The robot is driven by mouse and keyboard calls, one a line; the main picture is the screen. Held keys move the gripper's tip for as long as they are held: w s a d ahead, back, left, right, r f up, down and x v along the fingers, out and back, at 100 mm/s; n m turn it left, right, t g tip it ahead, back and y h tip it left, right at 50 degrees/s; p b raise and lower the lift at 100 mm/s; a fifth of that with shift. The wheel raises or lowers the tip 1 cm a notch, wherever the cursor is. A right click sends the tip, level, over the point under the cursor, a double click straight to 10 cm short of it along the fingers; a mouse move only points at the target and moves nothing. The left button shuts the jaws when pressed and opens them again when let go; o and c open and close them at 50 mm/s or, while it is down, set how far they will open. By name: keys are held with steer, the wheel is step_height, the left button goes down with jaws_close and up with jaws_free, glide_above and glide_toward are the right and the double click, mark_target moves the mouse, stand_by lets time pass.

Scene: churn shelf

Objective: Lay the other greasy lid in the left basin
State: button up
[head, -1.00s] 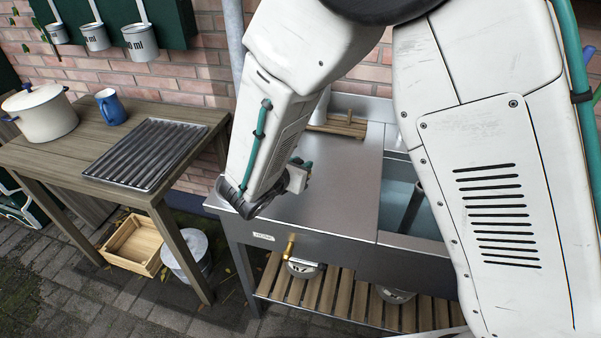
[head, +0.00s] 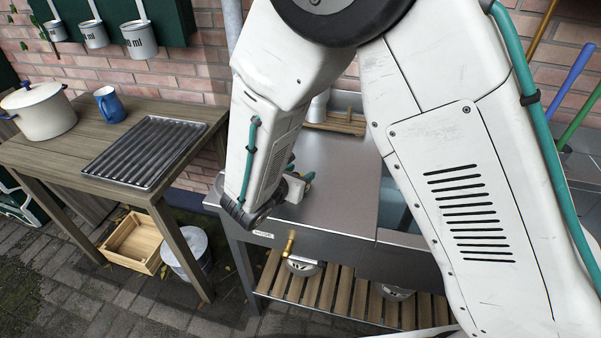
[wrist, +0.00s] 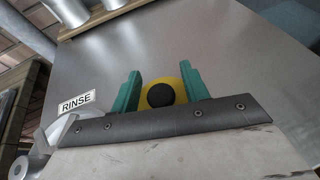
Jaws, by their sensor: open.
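My gripper (head: 299,184) is low over the left side of the steel sink unit, partly hidden by my wrist in the head view. In the wrist view its teal fingers (wrist: 161,68) are apart, with a black knob (wrist: 160,95) on a yellow disc between them. I cannot tell whether they touch it. A flat steel surface (head: 335,185) covers the left part of the unit, and no open left basin shows there. A RINSE label (wrist: 76,102) is near its front edge. The right basin (head: 394,208) is open, mostly hidden by my arm.
A wooden rack (head: 340,122) lies at the back of the steel surface. Round metal things (head: 303,266) sit below, by the slatted shelf (head: 335,298). A brass tap (head: 290,243) sticks out in front. The wooden table (head: 150,190) at left holds a ridged tray (head: 146,150), a pot and a mug.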

steer(key=v, duration=0.6)
steer(key=shift+s+a+r, duration=0.15)
steer(key=shift+a+r, duration=0.05)
steer(key=shift+r, duration=0.15)
steer(key=shift+s+a+r, duration=0.15)
steer(key=shift+s, duration=0.2)
